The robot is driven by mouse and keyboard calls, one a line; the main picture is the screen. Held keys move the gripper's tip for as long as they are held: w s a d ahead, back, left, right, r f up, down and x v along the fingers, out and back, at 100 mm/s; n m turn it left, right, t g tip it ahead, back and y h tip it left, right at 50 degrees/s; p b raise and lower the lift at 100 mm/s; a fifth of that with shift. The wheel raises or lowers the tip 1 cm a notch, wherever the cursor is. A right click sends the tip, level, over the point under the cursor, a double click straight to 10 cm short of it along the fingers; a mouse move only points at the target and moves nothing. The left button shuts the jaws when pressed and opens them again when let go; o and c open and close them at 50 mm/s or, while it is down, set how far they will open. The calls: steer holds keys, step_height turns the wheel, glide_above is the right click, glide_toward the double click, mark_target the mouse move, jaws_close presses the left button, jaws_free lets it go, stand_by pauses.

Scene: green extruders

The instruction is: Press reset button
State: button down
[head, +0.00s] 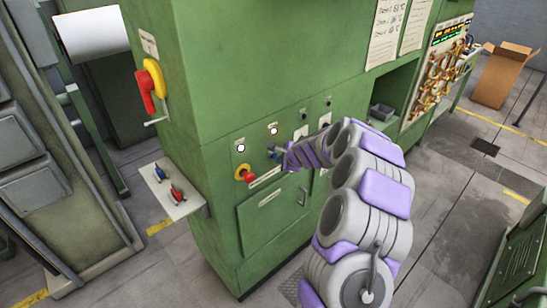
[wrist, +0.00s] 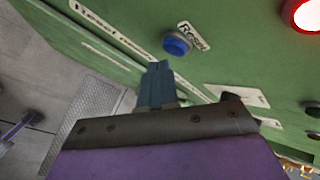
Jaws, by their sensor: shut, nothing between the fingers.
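The reset button is a blue round button (wrist: 176,45) on the green panel in the wrist view, with a white "Reset" label (wrist: 193,36) beside it. My gripper (wrist: 158,68) is shut and empty, its blue-grey fingertips just below the button in that picture. A small gap shows between tips and button there; the depth of it I cannot tell. In the head view my gripper (head: 276,149) is at the front of the green cabinet (head: 225,190), near the row of controls, and it largely hides the blue button.
A white lamp (head: 241,147) and a lit red-white lamp (head: 274,131) are above. A red-yellow switch (head: 150,88) and a small shelf with tools (head: 172,190) are on the cabinet's left side.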

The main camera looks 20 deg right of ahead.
steer(key=shift+d, duration=0.15)
steer(key=shift+w+d+p, duration=0.2)
steer(key=shift+w+p, duration=0.15)
steer(key=shift+p, duration=0.05)
steer(key=shift+a, duration=0.2)
steer(key=shift+w+a+p, duration=0.1)
steer(key=shift+w+p, duration=0.2)
steer(key=shift+w, duration=0.1)
stand_by(0.5)
steer(key=shift+s, duration=0.8)
steer(key=shift+s, duration=0.1)
